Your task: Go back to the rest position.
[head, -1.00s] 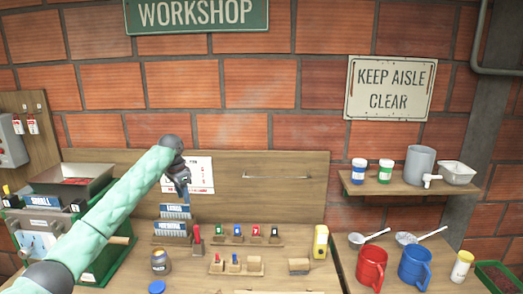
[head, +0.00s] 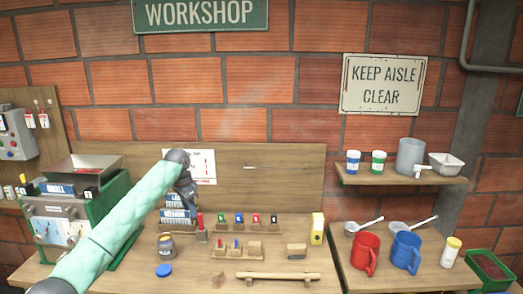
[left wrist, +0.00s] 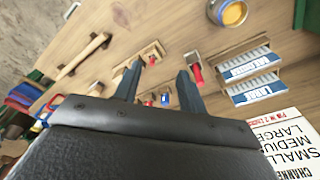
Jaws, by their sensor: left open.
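My left arm comes in from the lower left of the head view in a pale green sleeve. My left gripper (head: 187,192) is above the back of the workbench (head: 200,272), in front of the white notice (head: 205,165) and the blue-labelled racks (head: 176,216). In the left wrist view the two dark fingers (left wrist: 160,72) are apart with nothing between them. The bench top with small blocks and tools lies beyond them. My right gripper is not in view.
A green-framed machine (head: 75,205) stands at left. An open jar (head: 166,244), a blue lid (head: 164,270) and a wooden bar (head: 278,275) are on the bench. Red (head: 365,254) and blue mugs (head: 406,252) stand at right, below a shelf (head: 400,182).

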